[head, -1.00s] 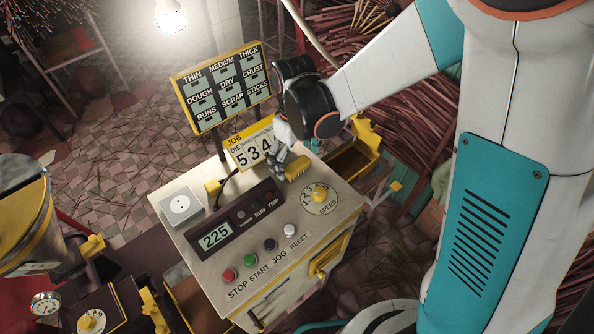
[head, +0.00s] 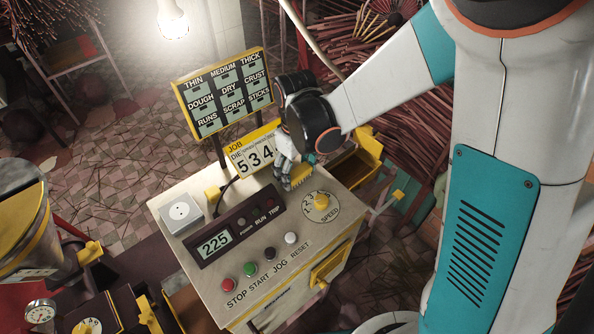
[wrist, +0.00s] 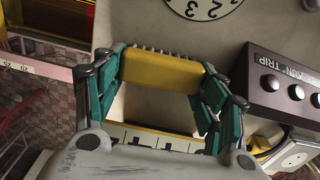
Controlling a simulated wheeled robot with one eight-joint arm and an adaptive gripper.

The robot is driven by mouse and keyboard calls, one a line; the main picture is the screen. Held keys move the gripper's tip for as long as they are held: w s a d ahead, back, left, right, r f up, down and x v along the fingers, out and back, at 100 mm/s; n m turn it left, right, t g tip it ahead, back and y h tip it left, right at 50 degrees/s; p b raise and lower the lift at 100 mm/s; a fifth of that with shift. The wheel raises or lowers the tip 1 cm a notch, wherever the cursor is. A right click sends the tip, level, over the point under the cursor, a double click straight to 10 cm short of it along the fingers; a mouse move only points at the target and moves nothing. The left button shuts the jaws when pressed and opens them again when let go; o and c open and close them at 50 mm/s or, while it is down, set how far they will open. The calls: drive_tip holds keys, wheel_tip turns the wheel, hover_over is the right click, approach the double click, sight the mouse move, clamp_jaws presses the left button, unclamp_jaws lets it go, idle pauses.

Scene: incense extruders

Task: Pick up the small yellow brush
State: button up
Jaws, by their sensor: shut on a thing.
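The small yellow brush (wrist: 160,72) sits crosswise between the green-padded fingers of my gripper (wrist: 163,80) in the wrist view, with a row of bristle tufts along its far edge. The fingers are closed on its two ends. In the head view my gripper (head: 288,180) is low over the console top (head: 245,205), just in front of the JOB sign (head: 256,158). There the brush is mostly hidden by the fingers. I cannot tell whether it touches the console top.
The yellow SPEED knob (head: 321,202) is close to the right of my gripper. The control panel with its 225 display (head: 215,243) lies to the left, with coloured buttons in front. A white socket box (head: 181,213) stands at the left corner. A label board (head: 223,92) rises behind.

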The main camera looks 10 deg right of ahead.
sight(296, 169)
wheel_tip(296, 169, up, 20)
drive_tip(key=p, duration=1.2)
drive_tip(key=shift+p, duration=0.3)
drive_tip(key=shift+o, duration=0.6)
